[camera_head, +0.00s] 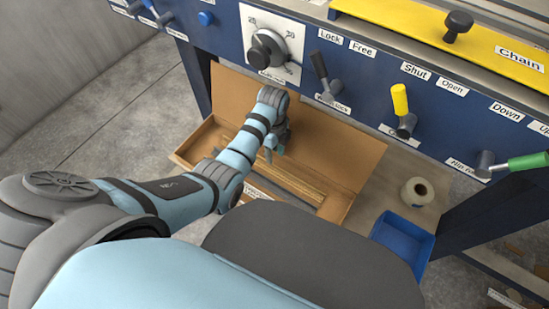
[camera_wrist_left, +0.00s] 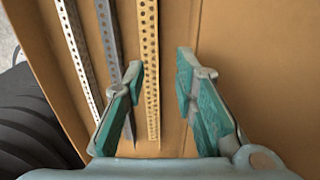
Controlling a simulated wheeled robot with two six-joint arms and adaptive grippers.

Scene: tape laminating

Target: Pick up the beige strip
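The beige strip (camera_wrist_left: 150,60) is long, flat and perforated, and lies in a brown cardboard box (camera_wrist_left: 230,50). In the head view the strips (camera_head: 298,183) lie lengthwise in the open box (camera_head: 340,206). My left gripper (camera_wrist_left: 160,85) is open with teal pads. In the wrist view the beige strip runs between its two fingers, closer to the left finger; I cannot tell whether that finger touches it. In the head view my left gripper (camera_head: 274,148) is over the box, partly hidden by its own arm. My right gripper is not in view.
Two grey perforated strips (camera_wrist_left: 103,25) (camera_wrist_left: 75,45) lie left of the beige one. The box's raised lid (camera_head: 335,145) stands behind. A tape roll (camera_head: 417,191) and a blue bin (camera_head: 402,238) are on the right. The blue machine panel with levers (camera_head: 370,80) overhangs the back.

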